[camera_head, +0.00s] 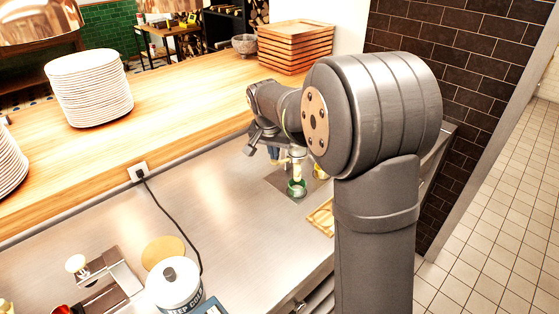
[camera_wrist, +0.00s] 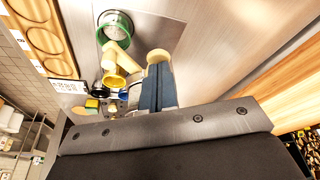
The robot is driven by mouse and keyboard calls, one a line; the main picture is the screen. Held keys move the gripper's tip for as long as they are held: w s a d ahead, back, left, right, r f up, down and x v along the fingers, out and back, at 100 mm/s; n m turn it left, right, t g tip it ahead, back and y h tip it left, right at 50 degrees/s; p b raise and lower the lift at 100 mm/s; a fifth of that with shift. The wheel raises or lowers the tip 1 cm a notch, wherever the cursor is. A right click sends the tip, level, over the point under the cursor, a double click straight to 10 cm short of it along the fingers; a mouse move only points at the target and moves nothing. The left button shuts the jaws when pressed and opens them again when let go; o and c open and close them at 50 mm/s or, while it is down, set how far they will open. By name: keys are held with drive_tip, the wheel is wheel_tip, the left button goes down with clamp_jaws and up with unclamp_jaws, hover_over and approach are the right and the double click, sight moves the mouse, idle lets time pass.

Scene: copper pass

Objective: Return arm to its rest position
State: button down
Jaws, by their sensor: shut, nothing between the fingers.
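My gripper (camera_wrist: 158,88) is shut and empty; its blue-grey fingers lie together in the wrist view. In the head view my gripper (camera_head: 273,155) shows only partly, above the steel counter (camera_head: 226,208) and beside the green-rimmed glass. My arm reaches over the counter from the right, and its large joint hides part of the area behind it. No separate marker for a rest position shows.
A green-rimmed glass (camera_head: 297,190) stands close to my gripper. A wooden tray (camera_wrist: 42,40) lies nearby. Stacked plates (camera_head: 88,88) and wooden trays (camera_head: 296,46) stand on the wooden ledge. A white tub (camera_head: 175,289) and black cable (camera_head: 175,220) are at front left. Mid-left counter is mostly clear.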

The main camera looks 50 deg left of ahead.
drive_tip(key=shift+r, duration=0.55)
drive_tip(key=shift+r, duration=2.55)
drive_tip(key=shift+f, duration=0.15)
drive_tip(key=shift+f, duration=3)
